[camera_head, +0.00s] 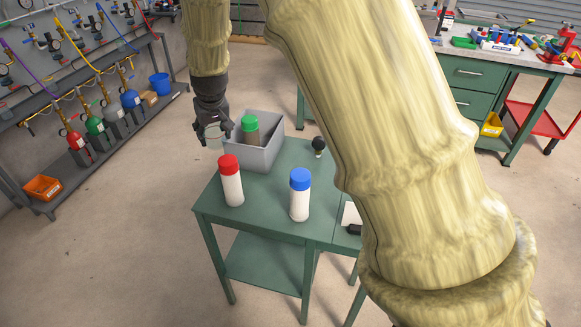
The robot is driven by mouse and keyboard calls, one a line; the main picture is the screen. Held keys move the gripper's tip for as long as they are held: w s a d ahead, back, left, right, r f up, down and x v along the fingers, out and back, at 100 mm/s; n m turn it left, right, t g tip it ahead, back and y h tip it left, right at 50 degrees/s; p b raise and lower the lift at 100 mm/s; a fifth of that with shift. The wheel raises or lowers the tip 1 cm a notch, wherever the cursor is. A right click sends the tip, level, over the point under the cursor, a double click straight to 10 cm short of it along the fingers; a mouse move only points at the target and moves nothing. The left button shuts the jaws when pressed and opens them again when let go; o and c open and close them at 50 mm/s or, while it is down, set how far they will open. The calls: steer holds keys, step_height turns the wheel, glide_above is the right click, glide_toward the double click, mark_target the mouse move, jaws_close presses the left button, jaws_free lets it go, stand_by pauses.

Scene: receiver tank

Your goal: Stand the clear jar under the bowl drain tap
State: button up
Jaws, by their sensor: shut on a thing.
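My gripper (213,131) hangs pointing down at the left of the green table. It is shut on the clear jar (213,137), which is small, see-through and roughly upright between the fingers. The jar is off the floor, just left of the grey bin; whether it touches the bin's wall I cannot tell. The fingers hide part of the jar. I cannot make out the bowl drain tap in this view; my large arm link covers much of the middle and right.
The green table (265,222) bears the grey bin (262,158) with a green-capped bottle (250,130) inside, a red-capped bottle (231,183), a blue-capped bottle (299,197) and a dark knob (319,145). A gas-cylinder rack (110,142) stands left. Open floor lies between.

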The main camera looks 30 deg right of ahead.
steer(key=m+p, duration=0.2)
steer(key=p, duration=0.1)
glide_above(262, 179)
steer(key=s, duration=0.1)
steer(key=shift+s+a+r+h, duration=0.15)
steer(key=shift+a+r+h, duration=0.05)
steer(key=shift+a+h, duration=0.2)
step_height(262, 179, down, 13)
steer(key=shift+d+r+p, duration=0.1)
steer(key=shift+d+p, duration=0.05)
steer(key=shift+p, duration=0.9)
steer(key=shift+c, duration=0.4)
steer(key=shift+f+p, duration=0.6)
steer(key=shift+f, duration=2.05)
steer(key=o, duration=1.3)
steer(key=shift+c, duration=0.2)
steer(key=shift+s+r, duration=0.1)
